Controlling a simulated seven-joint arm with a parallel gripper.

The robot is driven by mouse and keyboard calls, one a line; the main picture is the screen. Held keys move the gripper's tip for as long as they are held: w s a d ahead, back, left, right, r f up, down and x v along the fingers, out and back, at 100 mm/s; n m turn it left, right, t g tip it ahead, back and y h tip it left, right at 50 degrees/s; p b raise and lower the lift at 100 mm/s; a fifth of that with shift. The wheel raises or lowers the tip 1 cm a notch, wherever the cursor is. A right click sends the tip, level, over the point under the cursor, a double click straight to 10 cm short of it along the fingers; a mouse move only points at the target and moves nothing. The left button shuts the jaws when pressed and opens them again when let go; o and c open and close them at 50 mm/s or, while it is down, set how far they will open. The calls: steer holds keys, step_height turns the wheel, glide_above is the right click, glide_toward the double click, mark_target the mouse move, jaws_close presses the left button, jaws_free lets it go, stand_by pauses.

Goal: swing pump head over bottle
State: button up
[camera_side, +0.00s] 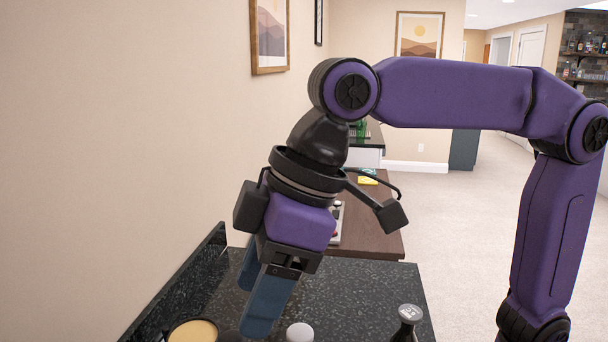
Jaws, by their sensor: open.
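My gripper (256,294) is open, with two blue fingers pointing down over the dark speckled counter (350,290). I see nothing held between the fingers. Near the bottom edge, to the right of the fingers, is a white rounded top (300,332). Further right stands a dark item with a grey, marked round top (409,314). Both are cut off by the frame, so I cannot tell whether either is the bottle or the pump head. A dark rounded shape just below the fingers is mostly hidden.
A round tan-topped item (194,332) sits at the counter's lower left, partly cut off. A raised black edge (190,275) runs along the wall. A brown wooden surface (370,225) with small items lies behind the counter. The counter's middle right is clear.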

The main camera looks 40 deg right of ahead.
steer(key=v, duration=1.2)
steer(key=shift+r, duration=0.25)
steer(key=shift+d, duration=0.1)
steer(key=s+d+f+h, duration=0.1)
steer(key=s+d+f, duration=0.2)
steer(key=d+f, duration=0.6)
steer(key=s+d+f+g+h, duration=0.1)
steer(key=s+d+f, duration=0.3)
steer(key=d+f, duration=0.5)
steer(key=s+d+f+h, duration=0.1)
steer(key=s+d+f, duration=0.2)
steer(key=d+f, duration=0.6)
step_height(320, 180, down, 4)
steer(key=shift+s+d+m+g+h, duration=0.25)
steer(key=shift+d+m+g+h, duration=0.05)
steer(key=shift+d+h, duration=0.1)
